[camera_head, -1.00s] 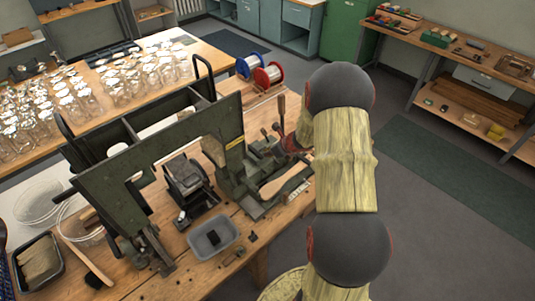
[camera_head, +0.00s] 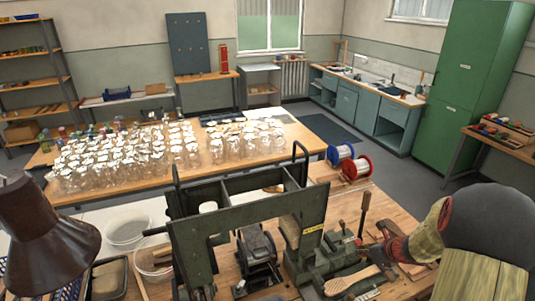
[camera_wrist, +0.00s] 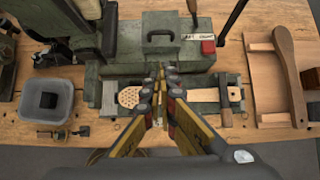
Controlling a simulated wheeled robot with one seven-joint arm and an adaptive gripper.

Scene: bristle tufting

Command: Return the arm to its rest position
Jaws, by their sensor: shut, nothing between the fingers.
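My gripper (camera_wrist: 160,85) is shut and empty in the wrist view, its fingertips together above the green machine on the bench. In the head view my arm comes in from the right edge, and the fingertips are hard to make out there. A wooden brush body with a drilled head (camera_wrist: 130,97) lies in the machine's holder below the fingers, its handle running right, partly hidden by them. It also shows in the head view (camera_head: 352,280). The gripper looks apart from it, but the height of the gap is unclear.
The green machine frame (camera_head: 245,240) rises left of my arm. Two wire spools, blue (camera_head: 340,154) and red (camera_head: 357,167), stand behind. A grey tub (camera_wrist: 52,100) and a wooden tray with a wooden handle (camera_wrist: 288,75) flank the machine. A dark lamp shade (camera_head: 45,235) is at left.

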